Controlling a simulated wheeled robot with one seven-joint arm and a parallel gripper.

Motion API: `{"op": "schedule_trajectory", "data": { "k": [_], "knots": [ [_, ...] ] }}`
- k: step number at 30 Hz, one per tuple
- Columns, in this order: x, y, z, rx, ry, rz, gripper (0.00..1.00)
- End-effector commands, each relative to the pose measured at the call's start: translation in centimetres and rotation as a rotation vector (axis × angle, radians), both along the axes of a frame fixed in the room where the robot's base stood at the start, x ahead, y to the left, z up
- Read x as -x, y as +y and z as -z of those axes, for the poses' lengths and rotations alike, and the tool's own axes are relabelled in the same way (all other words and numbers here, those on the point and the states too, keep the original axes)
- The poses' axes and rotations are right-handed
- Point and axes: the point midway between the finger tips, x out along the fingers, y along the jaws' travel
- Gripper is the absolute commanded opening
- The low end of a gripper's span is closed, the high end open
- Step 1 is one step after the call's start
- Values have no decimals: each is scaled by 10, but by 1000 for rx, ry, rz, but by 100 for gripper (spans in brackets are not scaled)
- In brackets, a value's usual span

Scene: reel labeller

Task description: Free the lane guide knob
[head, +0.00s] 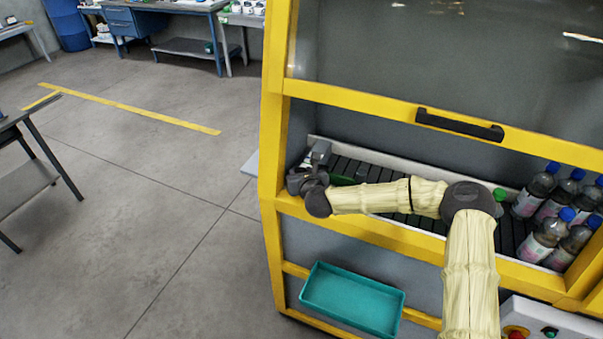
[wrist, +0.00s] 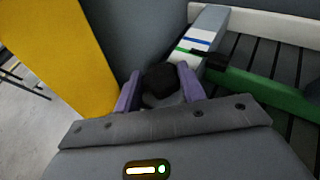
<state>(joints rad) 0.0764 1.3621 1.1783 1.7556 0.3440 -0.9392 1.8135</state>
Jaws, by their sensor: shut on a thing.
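The lane guide knob (wrist: 160,84) is a dark, rounded knob in the wrist view. My gripper (wrist: 161,92) is shut on it, with one purple finger on each side. In the head view my gripper (head: 306,178) is at the left end of the machine's conveyor, and the knob cannot be told apart there. Beyond the knob is a grey block (wrist: 203,35) with white, blue and green stripes. A green guide bar (wrist: 262,92) runs to the right from beside the block over the dark slats.
The yellow machine frame (head: 273,130) stands close to my gripper's left. Several bottles (head: 548,235) stand at the conveyor's right end. A raised window with a black handle (head: 459,124) is above. A teal tray (head: 352,298) is below the opening.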

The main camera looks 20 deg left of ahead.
Motion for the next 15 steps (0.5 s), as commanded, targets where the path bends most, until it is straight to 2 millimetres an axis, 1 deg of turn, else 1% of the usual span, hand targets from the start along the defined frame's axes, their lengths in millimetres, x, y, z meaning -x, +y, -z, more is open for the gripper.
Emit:
{"op": "schedule_trajectory", "data": {
  "k": [8,15],
  "knots": [
    [-1,-1,0,-2,1,-25,17],
    [-2,-3,1,-3,1,-115,17]
  ]
}}
